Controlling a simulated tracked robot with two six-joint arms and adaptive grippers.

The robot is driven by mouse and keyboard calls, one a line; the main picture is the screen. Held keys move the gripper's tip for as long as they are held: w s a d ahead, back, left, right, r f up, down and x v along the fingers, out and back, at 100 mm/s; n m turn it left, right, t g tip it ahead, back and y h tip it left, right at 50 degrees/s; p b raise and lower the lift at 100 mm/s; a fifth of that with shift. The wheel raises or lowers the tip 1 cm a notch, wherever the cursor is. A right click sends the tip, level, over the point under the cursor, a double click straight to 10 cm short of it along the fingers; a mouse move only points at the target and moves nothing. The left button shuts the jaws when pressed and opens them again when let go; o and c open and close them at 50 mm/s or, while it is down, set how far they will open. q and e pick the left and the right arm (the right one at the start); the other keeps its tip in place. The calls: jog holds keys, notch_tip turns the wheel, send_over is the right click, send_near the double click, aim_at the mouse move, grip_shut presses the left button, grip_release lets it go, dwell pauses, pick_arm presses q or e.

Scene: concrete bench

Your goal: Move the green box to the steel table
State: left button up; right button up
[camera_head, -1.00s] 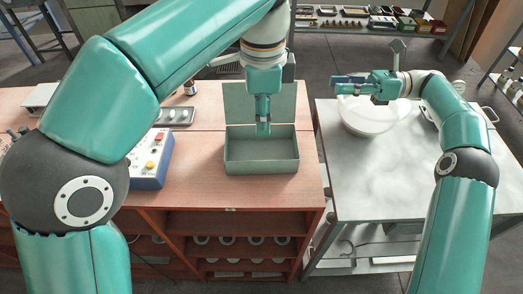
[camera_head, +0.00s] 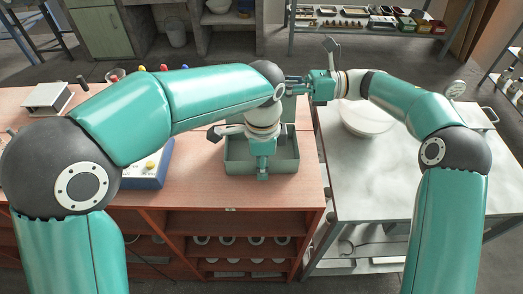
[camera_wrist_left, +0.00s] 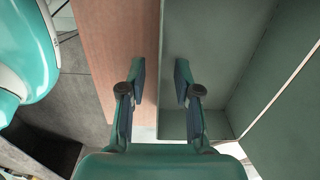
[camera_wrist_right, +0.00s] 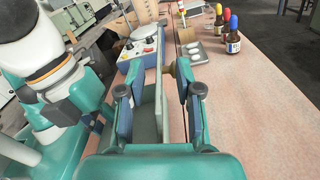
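The green box (camera_head: 285,160) sits on the wooden bench with its lid (camera_head: 289,108) raised at the back. My left gripper (camera_head: 262,175) points down at the box's front wall. In the left wrist view its fingers (camera_wrist_left: 160,78) are open, one on each side of the wall's edge. My right gripper (camera_head: 291,84) is at the raised lid. In the right wrist view its fingers (camera_wrist_right: 155,85) are open, with a thin green panel between them that looks like the lid. The steel table (camera_head: 390,185) stands right of the bench, across a narrow gap.
A white round bowl (camera_head: 367,118) stands on the steel table's back left part. The table's front is clear. A blue control box (camera_head: 150,165) is left of the green box. Several small bottles (camera_wrist_right: 232,35) and a tray (camera_wrist_right: 192,47) show in the right wrist view.

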pick_arm(q)
grip_shut()
pick_arm(e)
grip_shut()
